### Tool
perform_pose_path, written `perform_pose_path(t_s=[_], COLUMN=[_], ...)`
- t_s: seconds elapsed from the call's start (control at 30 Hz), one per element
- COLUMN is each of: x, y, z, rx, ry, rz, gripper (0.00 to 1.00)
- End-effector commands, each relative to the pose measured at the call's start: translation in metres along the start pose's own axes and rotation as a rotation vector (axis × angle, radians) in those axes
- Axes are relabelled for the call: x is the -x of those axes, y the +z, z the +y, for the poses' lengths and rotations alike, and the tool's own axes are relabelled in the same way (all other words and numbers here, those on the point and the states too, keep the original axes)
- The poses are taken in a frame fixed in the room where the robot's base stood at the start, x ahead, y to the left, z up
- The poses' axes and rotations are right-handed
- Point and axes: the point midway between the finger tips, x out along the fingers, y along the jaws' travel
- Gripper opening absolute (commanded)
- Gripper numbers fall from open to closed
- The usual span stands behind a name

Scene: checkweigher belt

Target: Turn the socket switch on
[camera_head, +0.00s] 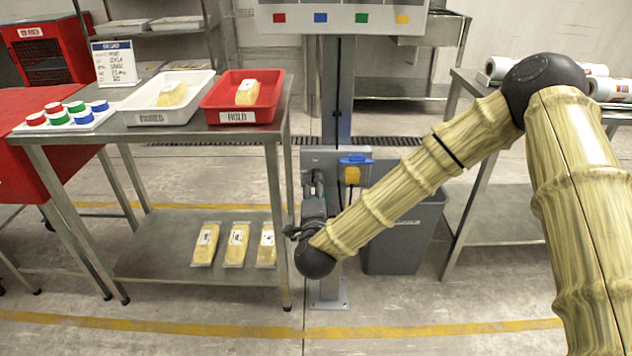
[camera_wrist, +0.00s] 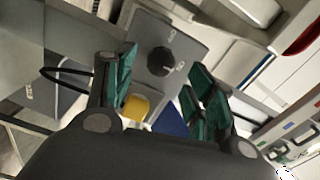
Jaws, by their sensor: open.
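The socket unit (camera_head: 337,160) is a grey box on the column. It carries a yellow socket with a raised blue cover (camera_head: 355,159). In the wrist view, the round black switch knob (camera_wrist: 160,60) sits on a grey plate (camera_wrist: 185,45) with small white marks beside it. My gripper (camera_head: 316,180) is in front of the box's left side and largely hides the knob in the head view. In the wrist view, my gripper (camera_wrist: 164,68) is open, with teal fingers on either side of the knob; I cannot tell whether they touch it.
A steel table (camera_head: 190,127) at left holds a white tray (camera_head: 150,115) and a red tray (camera_head: 240,115). Several wrapped packs lie on its lower shelf (camera_head: 160,262). A grey bin (camera_head: 405,240) stands right of the column (camera_head: 335,90). The floor in front is clear.

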Motion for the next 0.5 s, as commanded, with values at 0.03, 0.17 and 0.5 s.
perform_pose_path(t_s=[0.03,0.17,0.5], x=[0.01,0.033,0.064], y=[0.001,0.001,0.0], z=[0.0,0.001,0.001], rx=[0.0,0.0,0.0], ry=[0.001,0.002,0.001], rz=[-0.002,-0.002,-0.001], gripper=[0.55,0.55,0.55])
